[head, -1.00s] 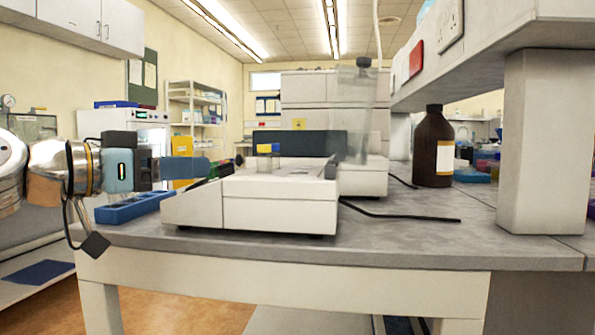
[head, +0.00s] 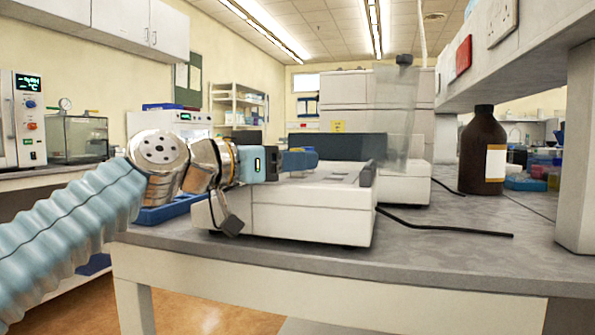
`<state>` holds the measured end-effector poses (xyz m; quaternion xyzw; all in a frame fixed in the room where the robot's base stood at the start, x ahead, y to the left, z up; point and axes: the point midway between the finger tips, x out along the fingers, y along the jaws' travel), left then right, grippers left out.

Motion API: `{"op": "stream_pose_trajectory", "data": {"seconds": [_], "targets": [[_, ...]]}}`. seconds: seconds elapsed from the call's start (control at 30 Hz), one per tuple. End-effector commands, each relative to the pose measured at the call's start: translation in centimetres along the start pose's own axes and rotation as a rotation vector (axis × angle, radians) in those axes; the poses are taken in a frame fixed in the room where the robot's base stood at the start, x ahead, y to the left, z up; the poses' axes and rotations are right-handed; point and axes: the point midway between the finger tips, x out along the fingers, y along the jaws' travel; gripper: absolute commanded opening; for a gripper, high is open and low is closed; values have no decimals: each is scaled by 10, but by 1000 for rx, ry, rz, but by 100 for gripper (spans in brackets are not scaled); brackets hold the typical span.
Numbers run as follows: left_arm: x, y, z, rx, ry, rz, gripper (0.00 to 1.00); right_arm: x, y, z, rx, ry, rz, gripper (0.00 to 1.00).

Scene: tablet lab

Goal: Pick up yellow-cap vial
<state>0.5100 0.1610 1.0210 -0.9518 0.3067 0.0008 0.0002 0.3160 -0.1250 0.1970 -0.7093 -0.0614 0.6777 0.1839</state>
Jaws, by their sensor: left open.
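My left gripper (head: 303,160), with blue fingers, reaches in from the left over the white bench instrument (head: 312,215). It is seen side-on, so the gap between its fingers does not show clearly. No yellow-cap vial can be made out now; the place where a small yellow and blue piece showed earlier is covered by the fingers. I cannot tell whether the fingers touch anything. My right gripper is out of view.
A blue rack (head: 165,212) lies left of the instrument, partly behind my arm. A clear upright panel (head: 398,115) stands at the instrument's back right. A brown bottle (head: 482,150) stands farther right. A black cable (head: 450,222) crosses the otherwise clear grey bench top (head: 450,265).

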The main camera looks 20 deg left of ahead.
Motion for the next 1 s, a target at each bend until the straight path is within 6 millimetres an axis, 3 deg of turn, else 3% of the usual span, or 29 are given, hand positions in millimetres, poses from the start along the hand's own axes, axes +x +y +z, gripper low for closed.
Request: {"op": "stream_pose_trajectory", "data": {"seconds": [0.13, 0.37, 0.7, 1.0], "targets": [[14, 0, -2, 0, 2, 0, 53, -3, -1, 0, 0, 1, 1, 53], [15, 0, -1, 0, 2, -1, 52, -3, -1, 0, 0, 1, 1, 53], [15, 0, -1, 0, 1, -1, 0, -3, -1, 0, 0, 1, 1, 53], [15, 0, -5, 0, 2, -1, 0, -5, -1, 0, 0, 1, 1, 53]]}}
